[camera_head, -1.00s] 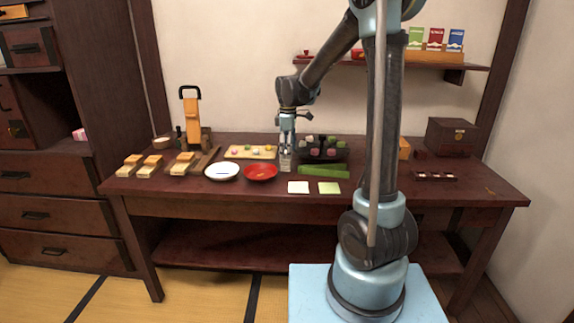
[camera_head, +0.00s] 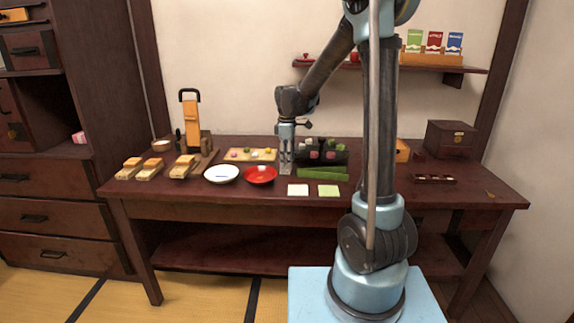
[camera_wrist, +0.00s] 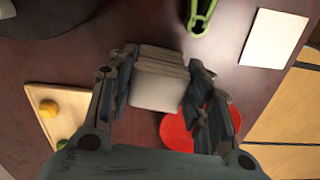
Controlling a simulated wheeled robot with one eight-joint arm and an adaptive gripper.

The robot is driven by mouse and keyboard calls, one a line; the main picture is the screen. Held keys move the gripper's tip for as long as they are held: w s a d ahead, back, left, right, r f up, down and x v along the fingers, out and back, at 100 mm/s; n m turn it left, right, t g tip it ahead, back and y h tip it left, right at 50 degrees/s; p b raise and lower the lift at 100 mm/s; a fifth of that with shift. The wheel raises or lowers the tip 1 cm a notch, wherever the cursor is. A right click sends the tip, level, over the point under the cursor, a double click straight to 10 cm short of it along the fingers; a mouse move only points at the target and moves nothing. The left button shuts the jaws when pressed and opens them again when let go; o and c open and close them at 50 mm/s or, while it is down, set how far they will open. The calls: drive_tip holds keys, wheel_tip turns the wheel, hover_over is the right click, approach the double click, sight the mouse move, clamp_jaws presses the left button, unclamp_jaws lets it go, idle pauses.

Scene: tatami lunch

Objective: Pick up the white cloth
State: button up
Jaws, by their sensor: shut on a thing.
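The white cloth (camera_wrist: 158,88) is a small folded off-white bundle with layered edges, between my fingers in the wrist view. In the head view it is a small pale shape (camera_head: 285,170) on the table, largely covered by my gripper (camera_head: 286,160). My gripper points straight down. In the wrist view my gripper (camera_wrist: 160,92) has one finger on each side of the cloth and is shut on it. The cloth's underside is hidden, so I cannot tell whether it touches the table.
A red bowl (camera_head: 261,175) sits close left of the cloth, with a white bowl (camera_head: 221,174) beyond. A sweets board (camera_head: 250,155) and dark tray (camera_head: 321,152) lie behind. Green tongs (camera_head: 322,174) and a white square (camera_head: 298,190) lie to the right.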

drive_tip(key=shift+r, duration=0.15)
wheel_tip(320, 180, up, 10)
drive_tip(key=shift+f, duration=0.15)
drive_tip(key=shift+o, duration=0.4)
